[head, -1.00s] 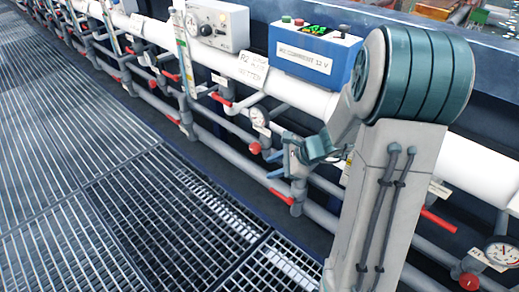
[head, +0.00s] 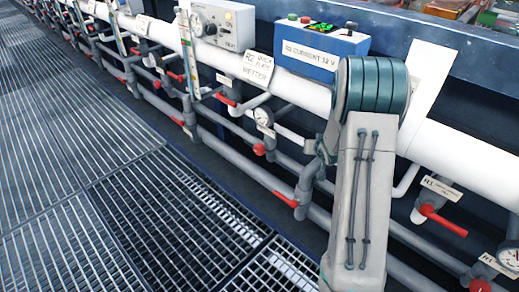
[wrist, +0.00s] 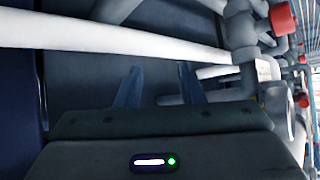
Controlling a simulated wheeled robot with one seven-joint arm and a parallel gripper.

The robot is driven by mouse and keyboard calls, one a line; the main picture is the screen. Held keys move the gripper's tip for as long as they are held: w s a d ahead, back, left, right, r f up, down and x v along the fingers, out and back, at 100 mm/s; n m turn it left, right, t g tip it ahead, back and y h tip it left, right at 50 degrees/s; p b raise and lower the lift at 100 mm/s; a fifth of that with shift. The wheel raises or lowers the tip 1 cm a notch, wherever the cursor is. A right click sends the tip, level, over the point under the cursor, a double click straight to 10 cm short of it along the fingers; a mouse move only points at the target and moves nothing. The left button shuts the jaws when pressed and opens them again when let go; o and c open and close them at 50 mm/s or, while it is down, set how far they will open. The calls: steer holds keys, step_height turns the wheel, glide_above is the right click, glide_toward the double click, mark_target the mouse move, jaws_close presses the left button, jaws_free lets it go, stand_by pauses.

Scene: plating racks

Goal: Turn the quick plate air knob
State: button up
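A sign reading R2 quick plate wetter (head: 258,67) hangs on the white pipe. Below it are a red lever (head: 224,99), a gauge (head: 263,115) and a small round red knob (head: 259,149). No label reading air is legible, so I cannot tell which handle is the air knob. My gripper (wrist: 158,88) shows in the wrist view with two blue fingers apart and nothing between them. Dark panel and grey pipes lie behind them. A red knob (wrist: 283,18) is at the upper right, clear of the fingers. In the head view my arm hides most of the gripper.
A blue current box (head: 318,50) and a grey control box (head: 222,24) stand on the pipe. A red-handled valve (head: 443,220) and another gauge (head: 510,257) are at the right. Grey pipes run along the rack. The grated floor (head: 110,190) at the left is clear.

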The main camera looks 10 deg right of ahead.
steer(key=w+a+n+t+y, duration=0.1)
steer(key=w+a+n+y, duration=0.2)
steer(key=a+n, duration=0.1)
steer(key=n+y+b, duration=0.1)
steer(key=n+y, duration=0.5)
glide_toward(263, 148)
steer(key=shift+g, duration=0.3)
steer(key=b+x, duration=0.3)
steer(key=x, duration=0.7)
steer(key=shift+w+a+r, duration=0.1)
steer(key=shift+w+a, duration=0.05)
steer(key=shift+w, duration=0.1)
steer(key=shift+w+a+b, duration=0.35)
steer(key=shift+w+b, duration=0.05)
steer(key=shift+w, duration=0.1)
steer(key=c, duration=0.7)
